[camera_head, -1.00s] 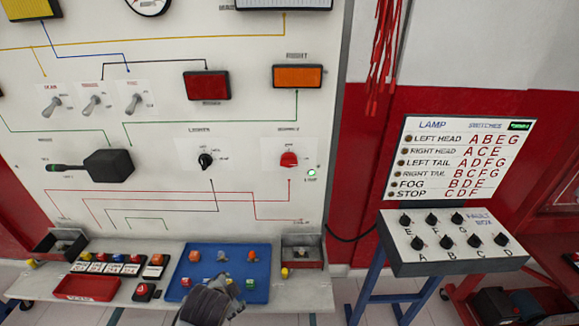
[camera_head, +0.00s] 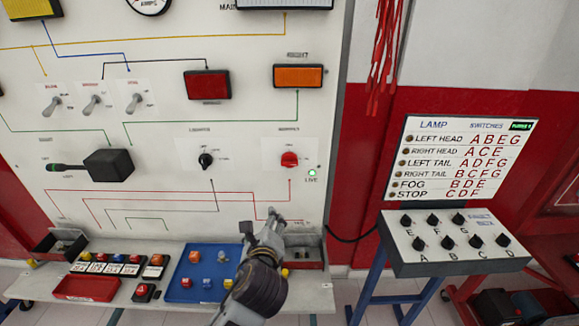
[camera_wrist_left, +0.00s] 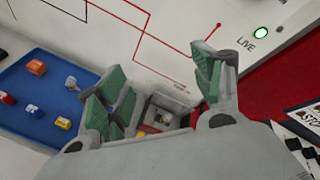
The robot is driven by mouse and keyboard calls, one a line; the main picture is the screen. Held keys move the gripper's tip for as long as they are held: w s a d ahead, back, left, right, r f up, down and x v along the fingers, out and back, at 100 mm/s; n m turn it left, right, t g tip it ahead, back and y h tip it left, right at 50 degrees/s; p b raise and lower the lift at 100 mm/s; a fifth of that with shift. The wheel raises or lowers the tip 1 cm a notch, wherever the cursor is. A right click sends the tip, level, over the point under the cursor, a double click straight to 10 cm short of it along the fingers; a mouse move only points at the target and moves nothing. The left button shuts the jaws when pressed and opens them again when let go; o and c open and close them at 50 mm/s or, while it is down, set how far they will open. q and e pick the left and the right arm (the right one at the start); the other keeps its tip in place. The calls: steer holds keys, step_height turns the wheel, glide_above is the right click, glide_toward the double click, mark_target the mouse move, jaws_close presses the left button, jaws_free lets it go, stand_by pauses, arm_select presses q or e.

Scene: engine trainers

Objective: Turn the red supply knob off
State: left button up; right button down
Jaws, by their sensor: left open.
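The red supply knob (camera_head: 289,159) sits on the right part of the white board in the head view. A green LIVE lamp (camera_head: 312,173) glows just below and right of it, and the lamp also shows in the left wrist view (camera_wrist_left: 262,32). My left gripper (camera_head: 264,216) is open and empty, below the knob and apart from it, over the shelf's right part. In the left wrist view its green-padded fingers (camera_wrist_left: 163,92) stand apart before the board. The knob is not in the wrist view. My right gripper is not seen.
A blue tray (camera_head: 176,280) with small coloured parts lies left of my gripper. A grey bin (camera_head: 315,254) stands at the shelf's right end, partly hidden. A black lights knob (camera_head: 205,160) is left on the board. The fault box (camera_head: 400,255) stands to the right.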

mark_target(289, 165)
arm_select(q)
steer(key=d+r+m+t+h, duration=0.1)
steer(key=d+r+m+t, duration=0.3)
steer(key=r+m, duration=0.5)
steer(key=shift+s+d+r+m, duration=0.25)
steer(key=shift+d+r, duration=0.55)
steer(key=shift+d, duration=0.45)
steer(key=shift+w, duration=0.15)
steer(key=w, duration=1.1)
steer(key=shift+w, duration=1.35)
steer(key=shift+c, duration=0.4)
steer(key=c, duration=0.7)
steer(key=shift+c, duration=1.2)
